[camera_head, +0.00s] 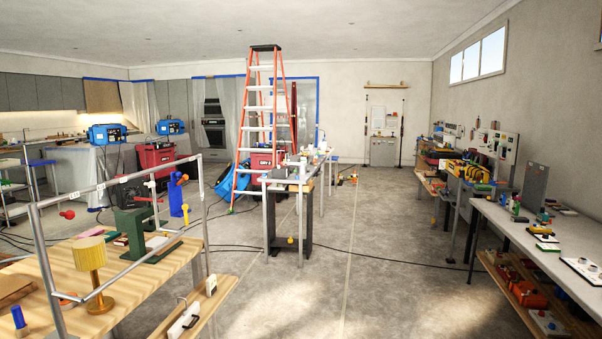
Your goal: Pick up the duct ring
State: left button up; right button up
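I cannot pick out the duct ring with certainty. A small orange curved piece (68,297) lies on the wooden table at the lower left, partly behind a metal rail; I cannot tell whether it is a ring. Neither of my grippers shows in the head view.
The wooden table (190,262) at left carries a yellow lamp-like object (90,262) and a green stand (135,232). A narrow bench (300,187) stands mid-room before an orange ladder (264,110). A long table (510,232) lines the right. The floor (370,275) between is open, with cables across it.

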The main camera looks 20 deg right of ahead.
aim_at(301, 168)
jog(key=i+l+z, duration=0.25)
jog(key=i+l, duration=0.2)
jog(key=i+l+z, duration=0.55)
jog(key=i, duration=0.4)
jog(key=i+l+z, duration=0.1)
jog(key=i+z, duration=0.15)
jog(key=i, duration=0.25)
jog(key=i+z, duration=0.25)
jog(key=i, duration=4.2)
